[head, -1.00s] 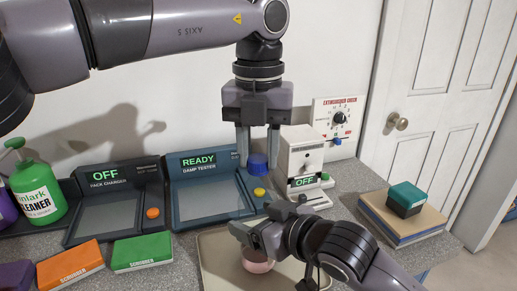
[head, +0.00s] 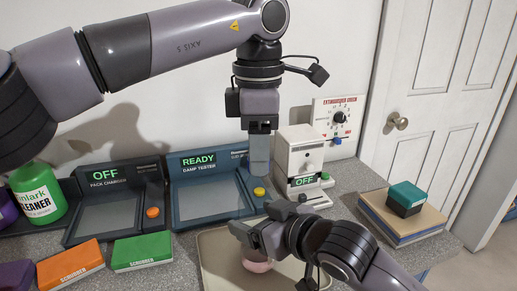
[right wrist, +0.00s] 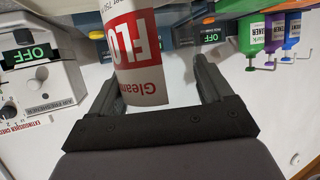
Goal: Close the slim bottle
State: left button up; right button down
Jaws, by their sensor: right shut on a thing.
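A bottle with a white and red label (right wrist: 140,50) stands between the fingers of my right gripper (right wrist: 158,78) in the right wrist view. In the head view my right gripper (head: 256,236) covers most of it, and only a pinkish rounded part (head: 257,264) shows below. The bottle's mouth is hidden. My left gripper (head: 259,172) points down above and behind the right one, apart from it. Its fingers line up one behind the other, so their gap is hidden. No blue cap shows now.
A damp tester (head: 205,195) and a pack charger (head: 108,210) stand along the wall. Orange (head: 70,262) and green (head: 142,252) scrubbers lie in front. A white device (head: 300,155) stands right of the left gripper. A beige tray (head: 212,262) lies under the right gripper.

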pick_arm(q)
jog(key=o, duration=0.3)
jog(key=shift+r, duration=3.75)
pick_arm(e)
grip_release()
jog(key=v, duration=0.7)
